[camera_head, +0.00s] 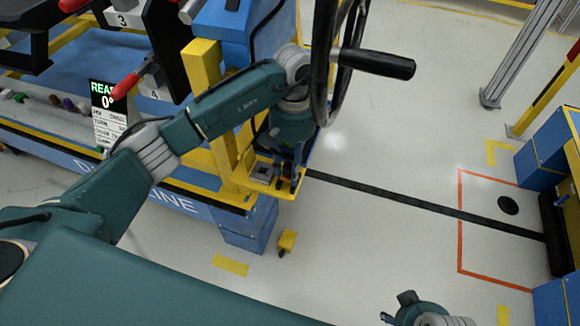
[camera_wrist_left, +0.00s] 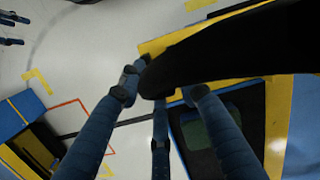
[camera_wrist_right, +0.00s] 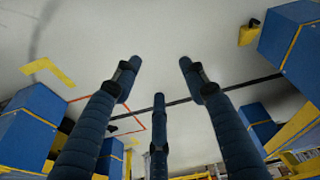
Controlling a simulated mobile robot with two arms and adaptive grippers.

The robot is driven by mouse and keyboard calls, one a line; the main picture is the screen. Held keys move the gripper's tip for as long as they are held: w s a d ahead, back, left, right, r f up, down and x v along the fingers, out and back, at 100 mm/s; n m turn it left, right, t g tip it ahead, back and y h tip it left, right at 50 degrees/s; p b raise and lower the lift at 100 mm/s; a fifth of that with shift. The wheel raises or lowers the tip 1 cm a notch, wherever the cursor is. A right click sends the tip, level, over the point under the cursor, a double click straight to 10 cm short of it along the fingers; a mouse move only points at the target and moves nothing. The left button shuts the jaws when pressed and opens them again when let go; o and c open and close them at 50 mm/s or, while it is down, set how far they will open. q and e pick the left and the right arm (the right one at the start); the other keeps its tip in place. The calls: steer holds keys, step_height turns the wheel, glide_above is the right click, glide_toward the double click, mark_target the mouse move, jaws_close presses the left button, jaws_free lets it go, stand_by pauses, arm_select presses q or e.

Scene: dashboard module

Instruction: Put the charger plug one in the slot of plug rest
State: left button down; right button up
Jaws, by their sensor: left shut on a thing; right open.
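My left gripper (camera_head: 287,178) points down at the yellow bracket at the blue station's corner. Its fingers are shut on a dark thing, which I take for charger plug one; it is mostly hidden in the head view. In the left wrist view a large black shape (camera_wrist_left: 225,52) crosses the fingers (camera_wrist_left: 160,98) and hides some fingertips. I take the yellow bracket (camera_head: 232,160) for the plug rest; its slot cannot be made out. A small grey block (camera_head: 262,173) sits on its ledge, left of the fingers. My right gripper (camera_wrist_right: 158,75) is open and empty over the floor.
A black steering wheel with a handle (camera_head: 375,63) stands close right of my left wrist. The blue station (camera_head: 170,197) has red-handled tools and a readout (camera_head: 103,95). A blue cabinet (camera_head: 545,155) stands at right.

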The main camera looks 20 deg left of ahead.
arm_select(q)
steer(key=shift+f, duration=0.25)
steer(key=c, duration=1.2)
jaws_free()
arm_select(e)
step_height(320, 180, up, 2)
steer(key=shift+r, duration=0.1)
arm_select(q)
steer(key=shift+r+p, duration=0.7)
steer(key=shift+r, duration=0.15)
steer(key=shift+w+r+p, duration=0.15)
steer(key=shift+w+r, duration=0.15)
steer(key=shift+r, duration=1.6)
steer(key=shift+w+r+p, duration=0.1)
steer(key=shift+w+r, duration=0.2)
steer(key=shift+r, duration=1.6)
steer(key=shift+w+r+p, duration=0.15)
steer(key=shift+w+r, duration=0.15)
steer(key=shift+r, duration=1.6)
arm_select(e)
step_height(320, 180, down, 10)
steer(key=shift+s+r, duration=0.25)
